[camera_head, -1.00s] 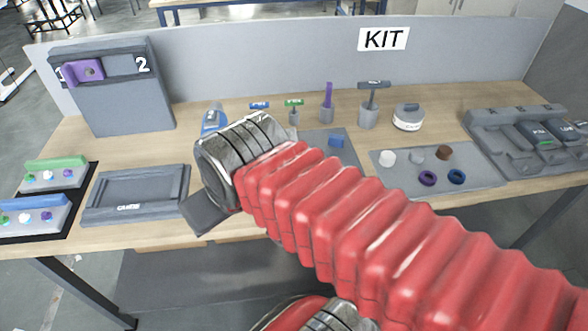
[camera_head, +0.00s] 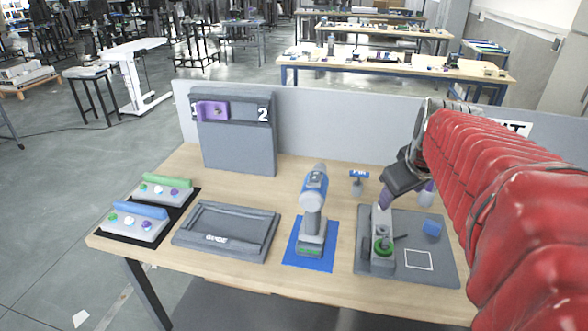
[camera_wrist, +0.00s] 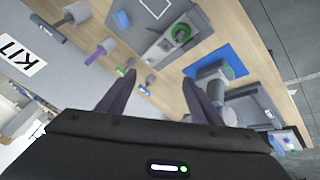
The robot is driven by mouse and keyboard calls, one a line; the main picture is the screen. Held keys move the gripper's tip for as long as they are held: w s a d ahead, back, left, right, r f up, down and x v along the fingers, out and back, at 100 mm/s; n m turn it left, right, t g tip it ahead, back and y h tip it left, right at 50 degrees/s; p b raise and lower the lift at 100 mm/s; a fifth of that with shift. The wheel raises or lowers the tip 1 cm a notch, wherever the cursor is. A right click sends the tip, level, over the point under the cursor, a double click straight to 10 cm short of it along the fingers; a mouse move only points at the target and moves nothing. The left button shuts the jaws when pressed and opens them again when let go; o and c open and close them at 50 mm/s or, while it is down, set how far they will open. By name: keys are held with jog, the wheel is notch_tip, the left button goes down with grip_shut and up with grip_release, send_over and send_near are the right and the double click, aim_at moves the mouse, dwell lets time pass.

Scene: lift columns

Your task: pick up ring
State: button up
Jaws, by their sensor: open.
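A green ring (camera_head: 383,247) sits on a grey fixture (camera_head: 381,262) that stands on a grey mat (camera_head: 440,270). The ring also shows in the wrist view (camera_wrist: 181,33), near the top. My gripper (camera_head: 384,199) is above the back of the mat in the head view, apart from the ring. In the wrist view, its two dark fingers (camera_wrist: 157,78) are spread, with nothing between them. The purple and blue rings of the earlier frame do not show now.
A blue drill (camera_head: 313,205) stands upright on a blue mat (camera_head: 297,252), left of the fixture. A blue block (camera_head: 432,228) lies on the grey mat. A grey guide tray (camera_head: 228,232) is farther left. A partition (camera_head: 330,125) closes the bench's back.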

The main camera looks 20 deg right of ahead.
jog(key=s+f+m+g+y, duration=0.1)
jog(key=s+f+m+y, duration=0.1)
jog(key=f, duration=0.4)
jog(key=shift+s+d+m+y, duration=0.15)
jog(key=shift+s+m+y, duration=0.2)
jog(key=shift+s, duration=0.5)
send_over(387, 244)
jog(key=s, duration=0.3)
jog(key=f, duration=0.6)
jog(key=shift+w+a+f, duration=0.15)
jog(key=shift+a+f, duration=0.2)
jog(key=shift+a, duration=0.05)
jog(key=shift+w+d+f, duration=0.1)
jog(key=shift+w+f, duration=0.15)
jog(key=shift+f, duration=0.35)
jog(key=shift+x, duration=2.55)
jog(key=shift+w+d, duration=0.1)
jog(key=shift+w, duration=0.05)
